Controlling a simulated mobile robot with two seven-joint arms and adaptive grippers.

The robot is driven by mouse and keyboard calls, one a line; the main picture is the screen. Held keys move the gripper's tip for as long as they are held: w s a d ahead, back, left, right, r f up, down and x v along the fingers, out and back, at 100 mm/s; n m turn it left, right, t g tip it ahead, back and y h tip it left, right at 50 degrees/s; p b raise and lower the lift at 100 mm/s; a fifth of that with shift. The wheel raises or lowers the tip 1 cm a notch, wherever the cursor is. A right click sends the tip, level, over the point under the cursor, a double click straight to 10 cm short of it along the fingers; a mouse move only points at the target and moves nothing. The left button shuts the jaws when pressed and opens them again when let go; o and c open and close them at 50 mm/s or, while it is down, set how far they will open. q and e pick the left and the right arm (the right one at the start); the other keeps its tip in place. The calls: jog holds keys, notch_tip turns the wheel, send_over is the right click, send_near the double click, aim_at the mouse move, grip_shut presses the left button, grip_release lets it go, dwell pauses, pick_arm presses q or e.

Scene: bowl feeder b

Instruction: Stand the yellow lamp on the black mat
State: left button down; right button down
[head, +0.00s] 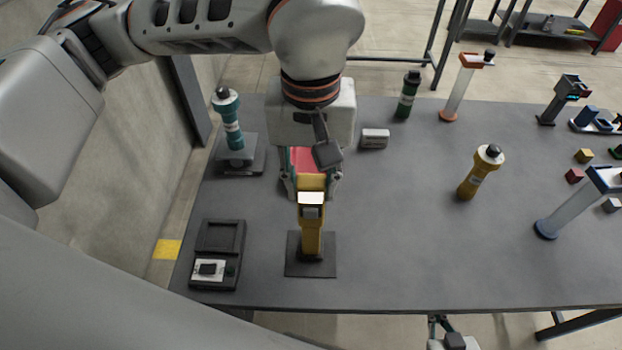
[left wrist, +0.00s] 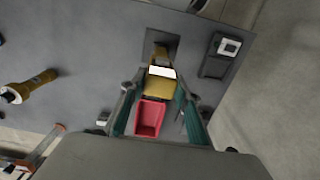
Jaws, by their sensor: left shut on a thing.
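The yellow lamp (head: 311,232) has a yellow body and a bright white panel near its top. It looks upright, with its foot over the black mat (head: 292,267); I cannot tell whether the foot touches. My left gripper (head: 312,186) is shut on the lamp's upper part from behind. The left wrist view shows the lamp (left wrist: 160,86) between the fingertips (left wrist: 158,92) and the mat (left wrist: 152,40) beyond it. My right gripper (head: 438,322) shows only partly at the bottom edge; its jaws are unclear.
A red open bin (head: 304,158) shows behind the lamp. A black tray (head: 220,238) lies left of the mat, and a teal flashlight (head: 230,118) stands behind it. A yellow flashlight (head: 482,172) stands to the right. The table (head: 400,240) is clear between the mat and it.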

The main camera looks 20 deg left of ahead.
pick_arm(q)
jog(key=shift+f, duration=0.15)
jog(key=c, duration=1.5)
grip_release()
notch_tip(320, 180, up, 12)
jog(key=shift+r, duration=0.2)
